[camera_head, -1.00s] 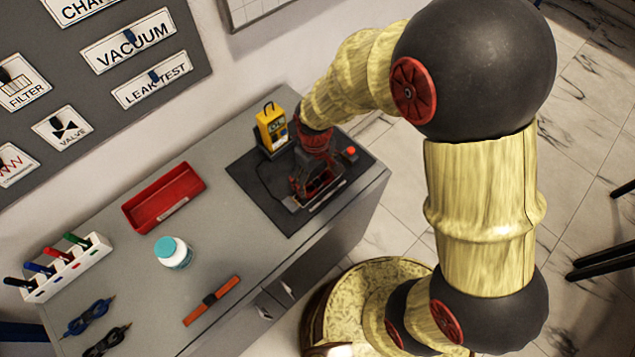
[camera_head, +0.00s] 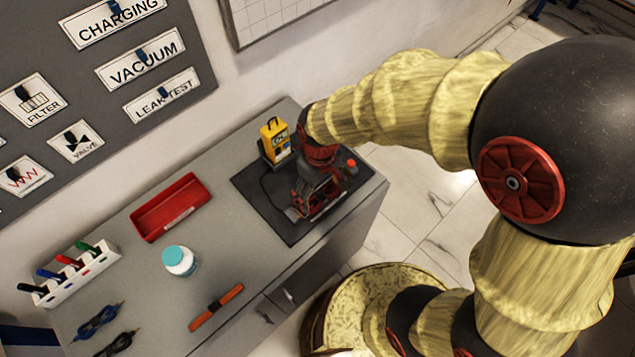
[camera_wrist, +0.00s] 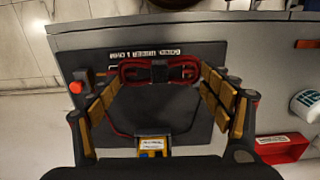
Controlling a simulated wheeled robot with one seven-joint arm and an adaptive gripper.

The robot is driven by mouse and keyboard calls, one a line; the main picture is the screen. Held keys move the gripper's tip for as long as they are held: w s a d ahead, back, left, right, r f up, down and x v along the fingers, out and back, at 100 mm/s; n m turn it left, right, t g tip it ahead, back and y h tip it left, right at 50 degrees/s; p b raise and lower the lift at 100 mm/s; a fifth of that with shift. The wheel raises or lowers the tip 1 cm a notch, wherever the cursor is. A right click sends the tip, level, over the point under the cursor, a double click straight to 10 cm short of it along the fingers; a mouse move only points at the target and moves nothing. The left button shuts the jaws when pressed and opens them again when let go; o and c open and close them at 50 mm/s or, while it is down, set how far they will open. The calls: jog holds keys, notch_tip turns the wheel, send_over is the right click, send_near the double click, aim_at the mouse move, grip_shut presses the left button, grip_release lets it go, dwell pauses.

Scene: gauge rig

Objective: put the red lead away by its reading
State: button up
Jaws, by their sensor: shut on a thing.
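My gripper (camera_head: 316,196) is over the dark mat (camera_head: 249,188) on the bench. In the wrist view my gripper (camera_wrist: 158,76) has its fingers on both sides of a coiled red lead (camera_wrist: 158,73) with a dark middle, and is shut on it. A thin red wire runs along the mat's left side toward the yellow meter (camera_wrist: 152,146). The meter (camera_head: 275,142) stands at the mat's back edge; its display is too small to read. The mat's print reads "GOOD UNDER 1 OHM", upside down in the wrist view. A red button (camera_wrist: 76,87) sits at the mat's side.
A red tray (camera_head: 149,228) with an unreadable label lies left of the mat. The wall board (camera_head: 45,60) bears signs.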

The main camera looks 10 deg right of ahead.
jog(key=s+r+p, duration=0.1)
jog(key=s+r, duration=0.2)
jog(key=s, duration=0.6)
jog(key=shift+r+p, duration=0.4)
